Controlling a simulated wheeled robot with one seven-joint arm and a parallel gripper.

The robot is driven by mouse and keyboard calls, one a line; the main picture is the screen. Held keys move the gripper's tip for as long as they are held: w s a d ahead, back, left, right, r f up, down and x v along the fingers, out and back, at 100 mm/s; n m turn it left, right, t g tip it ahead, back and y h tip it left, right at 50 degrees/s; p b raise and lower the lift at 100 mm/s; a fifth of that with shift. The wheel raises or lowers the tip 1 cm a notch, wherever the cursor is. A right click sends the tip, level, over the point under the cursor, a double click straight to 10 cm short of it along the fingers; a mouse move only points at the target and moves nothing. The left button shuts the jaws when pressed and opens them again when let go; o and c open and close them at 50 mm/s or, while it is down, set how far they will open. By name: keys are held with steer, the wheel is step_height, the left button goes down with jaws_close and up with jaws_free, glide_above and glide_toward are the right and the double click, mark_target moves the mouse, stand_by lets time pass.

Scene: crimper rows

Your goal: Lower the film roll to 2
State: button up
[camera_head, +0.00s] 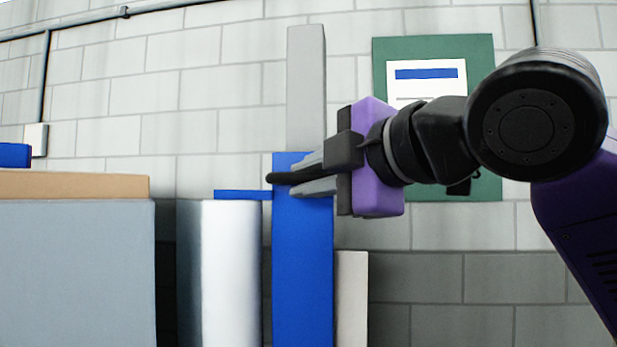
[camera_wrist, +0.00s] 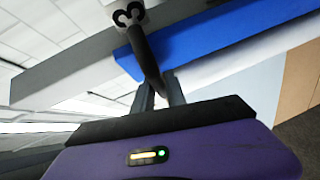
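A blue column (camera_head: 303,275) stands upright in front of the wall, with a grey post (camera_head: 306,85) rising above it. A dark bar handle (camera_head: 283,178) crosses the column's upper part. My gripper (camera_head: 308,178) comes from the right with its fingers on either side of the bar and appears shut on it. A white rounded body (camera_head: 231,275), perhaps the film roll, stands left of the column. No numbered scale or 2 is legible.
A large grey box (camera_head: 75,275) with a tan top stands at the left. A pale narrow upright (camera_head: 351,300) is just right of the column. A green board (camera_head: 480,50) with a white notice hangs on the block wall behind my arm.

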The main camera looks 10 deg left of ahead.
jaws_close()
stand_by(0.9)
